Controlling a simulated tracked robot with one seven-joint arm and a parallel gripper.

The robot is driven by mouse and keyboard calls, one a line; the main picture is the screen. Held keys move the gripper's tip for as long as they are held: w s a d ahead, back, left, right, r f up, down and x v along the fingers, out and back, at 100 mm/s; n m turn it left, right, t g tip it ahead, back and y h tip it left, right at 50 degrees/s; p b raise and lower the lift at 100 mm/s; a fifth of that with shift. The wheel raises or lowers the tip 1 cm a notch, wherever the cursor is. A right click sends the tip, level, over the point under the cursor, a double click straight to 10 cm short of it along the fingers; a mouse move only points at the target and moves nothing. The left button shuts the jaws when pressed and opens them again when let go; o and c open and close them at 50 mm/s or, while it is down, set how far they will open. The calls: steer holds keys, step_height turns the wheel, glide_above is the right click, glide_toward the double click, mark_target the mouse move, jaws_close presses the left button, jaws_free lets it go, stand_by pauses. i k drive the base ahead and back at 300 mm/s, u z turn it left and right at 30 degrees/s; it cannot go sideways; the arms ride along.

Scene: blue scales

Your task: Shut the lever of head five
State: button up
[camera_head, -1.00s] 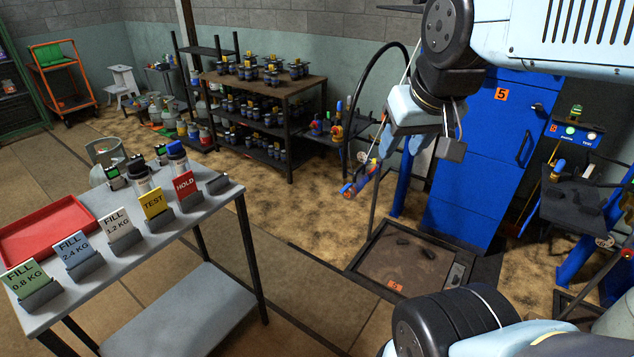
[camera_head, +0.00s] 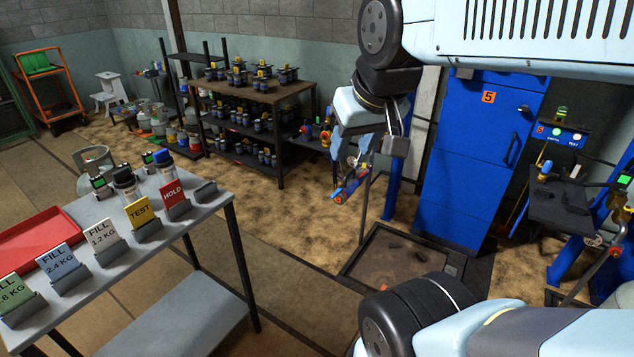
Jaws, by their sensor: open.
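The filling head of station five (camera_head: 350,187), with blue, red and orange parts, hangs at the scale's left post. Its lever is too small to make out for sure. My gripper (camera_head: 368,157) is open, pointing down, just above the head. I cannot tell whether it touches the head, and it partly covers the area there. The blue cabinet (camera_head: 470,150) behind carries an orange label 5 (camera_head: 488,97). The scale platform (camera_head: 395,268) on the floor below bears small dark pieces but no cylinder.
A table (camera_head: 190,300) at left holds a red tray (camera_head: 40,240), label cards and small bottles. A shelf rack (camera_head: 270,95) with several valves stands at the back. Another filling head (camera_head: 600,240) and a control panel (camera_head: 565,135) are at right. The floor between is clear.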

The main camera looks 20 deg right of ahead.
mark_target(339, 188)
steer(key=i, duration=0.9)
steer(key=z, duration=0.05)
